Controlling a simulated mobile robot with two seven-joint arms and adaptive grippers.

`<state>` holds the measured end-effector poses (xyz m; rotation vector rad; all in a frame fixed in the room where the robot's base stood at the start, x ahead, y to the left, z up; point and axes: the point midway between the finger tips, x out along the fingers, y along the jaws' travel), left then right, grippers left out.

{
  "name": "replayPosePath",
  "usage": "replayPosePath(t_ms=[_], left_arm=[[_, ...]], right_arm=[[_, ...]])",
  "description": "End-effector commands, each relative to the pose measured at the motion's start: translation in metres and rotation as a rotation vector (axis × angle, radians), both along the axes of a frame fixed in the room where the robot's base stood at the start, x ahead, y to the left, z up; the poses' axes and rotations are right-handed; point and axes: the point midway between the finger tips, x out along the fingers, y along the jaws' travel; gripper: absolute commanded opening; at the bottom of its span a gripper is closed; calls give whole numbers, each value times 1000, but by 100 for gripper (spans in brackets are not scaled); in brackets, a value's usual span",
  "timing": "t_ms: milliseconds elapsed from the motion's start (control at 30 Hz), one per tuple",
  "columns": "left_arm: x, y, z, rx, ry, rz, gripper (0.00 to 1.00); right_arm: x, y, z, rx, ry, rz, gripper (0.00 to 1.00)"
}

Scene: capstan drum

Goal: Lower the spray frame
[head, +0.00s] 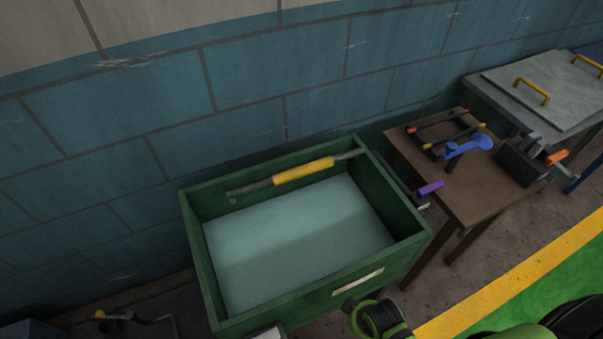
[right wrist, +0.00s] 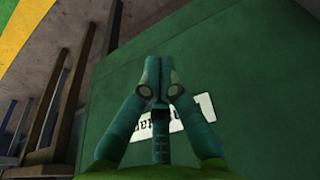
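A green open-topped box (head: 300,318) stands near the wall, with a pale teal surface (head: 300,240) inside. A grey bar with a yellow sleeve (head: 304,171) lies along its back side; I cannot tell whether this is the spray frame. A purple handle (head: 431,188) sticks out beyond the box's right side. My right gripper (head: 349,306) is in front of the box's front wall, below a pale label (head: 358,281). In the right wrist view its fingertips (right wrist: 158,66) are together, with the label (right wrist: 190,116) behind them. My left gripper is not in view.
A brown table (head: 470,196) right of the box holds a dark rack (head: 440,131), a blue tool (head: 468,146) and a dark clamp-like device (head: 525,160). A grey bench (head: 540,90) with yellow handles stands farther right. A bent rod (head: 140,320) lies low at left.

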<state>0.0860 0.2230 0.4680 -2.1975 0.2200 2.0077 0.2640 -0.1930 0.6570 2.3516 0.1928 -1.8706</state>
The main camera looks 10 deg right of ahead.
Motion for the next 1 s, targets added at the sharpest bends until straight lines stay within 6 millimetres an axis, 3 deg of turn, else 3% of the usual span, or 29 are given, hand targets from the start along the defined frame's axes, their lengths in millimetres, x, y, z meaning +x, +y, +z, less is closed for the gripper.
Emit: replayPosePath(t_ms=[33,100,433,533,867,1000], left_arm=[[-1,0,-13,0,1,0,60],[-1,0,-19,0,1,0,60],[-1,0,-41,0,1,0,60],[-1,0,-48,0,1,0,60],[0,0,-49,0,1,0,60],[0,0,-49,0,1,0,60]], right_arm=[[6,1,10,2,-15,-2,0],[11,1,30,3,-28,-4,0],[13,0,100,7,-77,-10,0],[22,3,123,18,-141,-10,0],[127,38,222,131,-681,6,0],[163,52,276,186,-931,13,0]])
